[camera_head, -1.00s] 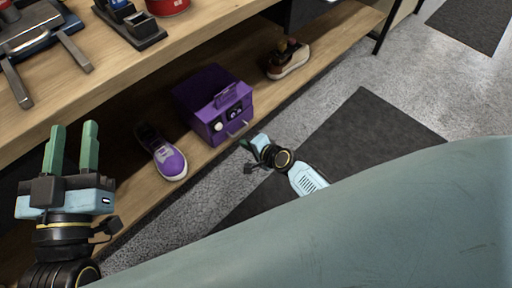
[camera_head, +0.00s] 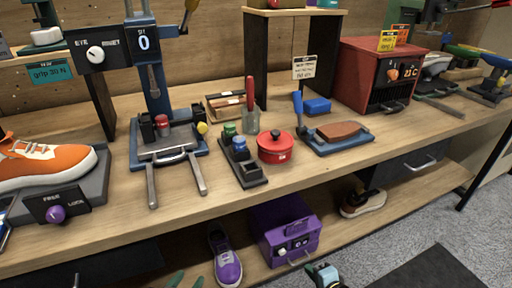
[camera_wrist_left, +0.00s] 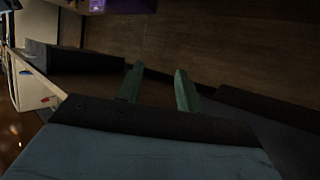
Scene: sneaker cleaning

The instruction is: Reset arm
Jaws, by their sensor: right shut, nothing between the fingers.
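My left gripper (camera_head: 187,281) shows only its green fingertips at the bottom edge of the head view. In the left wrist view its two fingers (camera_wrist_left: 158,82) stand apart with nothing between them, in front of a dark wooden surface. My right gripper (camera_head: 318,269) is at the bottom edge, just in front of the lower shelf and below the purple box. It is shut and appears empty; most of its arm is out of view.
A purple sneaker (camera_head: 227,265), purple box (camera_head: 288,232) and brown shoe (camera_head: 362,201) sit on the lower shelf. The bench above (camera_head: 250,200) holds an orange sneaker (camera_head: 50,164), red pot (camera_head: 276,148) and red oven (camera_head: 385,75). Grey floor (camera_head: 440,215) is open at the right.

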